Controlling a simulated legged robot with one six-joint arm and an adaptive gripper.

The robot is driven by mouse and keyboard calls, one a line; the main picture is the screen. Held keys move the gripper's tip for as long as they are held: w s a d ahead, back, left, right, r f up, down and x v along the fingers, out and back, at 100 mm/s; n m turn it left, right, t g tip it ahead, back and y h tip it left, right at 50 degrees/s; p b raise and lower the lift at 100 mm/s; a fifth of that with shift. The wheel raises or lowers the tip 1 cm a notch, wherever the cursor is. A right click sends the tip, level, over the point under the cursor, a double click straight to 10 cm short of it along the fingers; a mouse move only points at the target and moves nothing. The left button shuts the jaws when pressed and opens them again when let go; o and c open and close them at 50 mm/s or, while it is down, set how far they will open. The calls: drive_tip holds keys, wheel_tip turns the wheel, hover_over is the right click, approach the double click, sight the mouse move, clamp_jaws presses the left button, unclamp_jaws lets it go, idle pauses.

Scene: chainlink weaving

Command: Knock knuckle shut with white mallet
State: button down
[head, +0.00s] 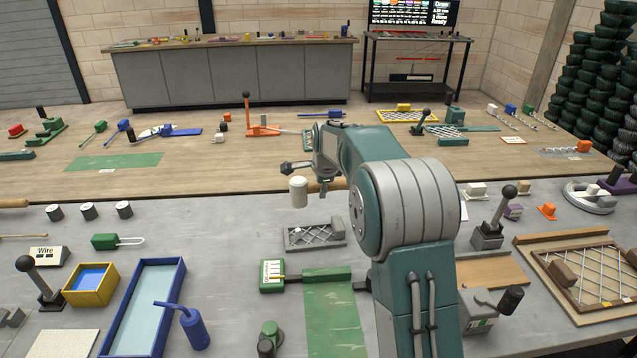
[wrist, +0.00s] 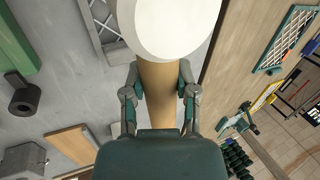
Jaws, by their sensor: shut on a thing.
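The white mallet has a pale cylindrical head (head: 298,192) and a tan wooden handle (head: 330,185). In the wrist view its white head (wrist: 165,25) fills the top and the handle (wrist: 160,105) runs down between my fingers. My gripper (wrist: 159,75) is shut on the handle, just behind the head. In the head view my gripper (head: 304,170) holds the mallet above the grey bench, behind a small grey frame of chainlink mesh (head: 318,238). The mallet is apart from this frame. The knuckle is too small to make out. My arm hides part of the bench.
A blue tray (head: 150,300) and a yellow box (head: 92,288) stand left. A larger wooden mesh frame (head: 585,268) and a lever (head: 490,225) stand right.

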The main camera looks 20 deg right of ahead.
drive_tip(key=shift+s+a, duration=0.1)
drive_tip(key=shift+a, duration=0.25)
drive_tip(key=shift+d, duration=0.15)
wheel_tip(320, 180, down, 5)
drive_tip(key=shift+f, duration=0.1)
idle(0.4)
